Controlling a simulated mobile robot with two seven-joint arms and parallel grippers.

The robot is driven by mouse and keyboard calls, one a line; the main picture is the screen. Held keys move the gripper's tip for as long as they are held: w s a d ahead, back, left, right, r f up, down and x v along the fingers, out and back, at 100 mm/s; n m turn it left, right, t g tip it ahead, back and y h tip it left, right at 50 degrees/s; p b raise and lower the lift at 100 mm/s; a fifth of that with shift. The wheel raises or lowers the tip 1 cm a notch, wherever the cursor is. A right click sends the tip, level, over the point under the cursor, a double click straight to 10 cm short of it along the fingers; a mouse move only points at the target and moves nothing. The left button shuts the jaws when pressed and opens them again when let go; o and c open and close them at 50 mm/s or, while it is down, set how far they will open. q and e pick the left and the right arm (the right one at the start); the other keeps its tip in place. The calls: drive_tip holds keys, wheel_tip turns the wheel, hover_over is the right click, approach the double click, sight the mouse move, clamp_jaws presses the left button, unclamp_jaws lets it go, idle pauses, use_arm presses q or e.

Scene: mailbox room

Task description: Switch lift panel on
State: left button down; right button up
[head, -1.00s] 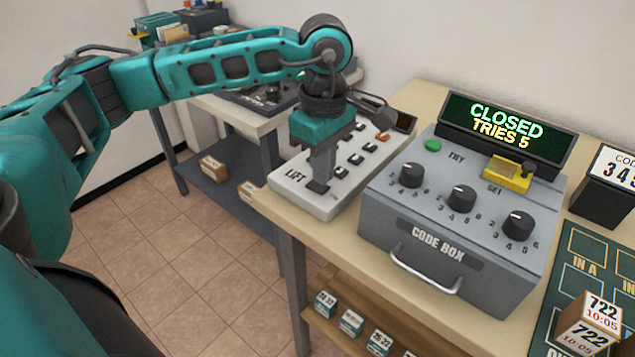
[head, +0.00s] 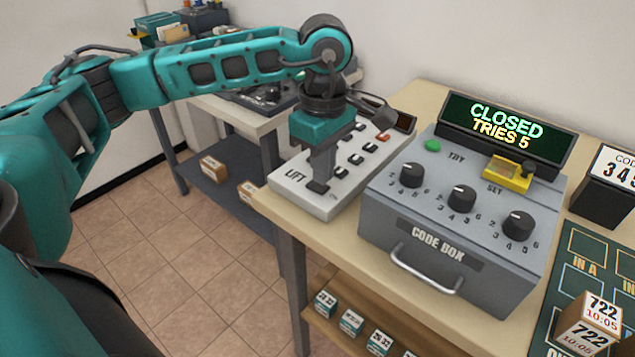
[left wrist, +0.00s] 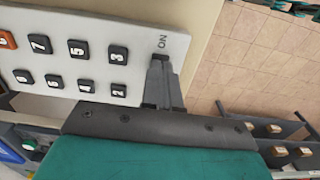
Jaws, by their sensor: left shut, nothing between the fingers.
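The lift panel (head: 293,197) is a pale grey slab labelled LIFT near the left edge of the wooden table, with dark keys, one orange key and a small dark display (head: 405,122). My left gripper (head: 319,185) points down, shut and empty, with its tips at the panel's near end beside the LIFT lettering. In the left wrist view the panel (left wrist: 150,45) shows numbered keys and an ON mark, and the shut fingers (left wrist: 160,62) are right next to that mark. The fingers hide what lies under them; whether they touch is unclear. My right gripper is out of view.
A grey code box (head: 405,228) with three knobs and a handle stands right of the panel; its sign (head: 505,128) reads CLOSED, TRIES 5. A numbered box (head: 588,325) stands at the right on a green mat. Another table (head: 245,118) is behind, left.

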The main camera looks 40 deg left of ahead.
sight(323, 188)
use_arm(q)
drive_tip(key=shift+f+b, duration=0.35)
drive_tip(key=shift+f, duration=0.05)
drive_tip(key=shift+f+b, duration=0.55)
drive_tip(key=shift+f, duration=0.1)
idle(0.4)
drive_tip(key=shift+r, duration=0.2)
drive_tip(key=shift+r+p, duration=2.4)
drive_tip(key=shift+r, duration=1.05)
drive_tip(key=shift+f, duration=0.1)
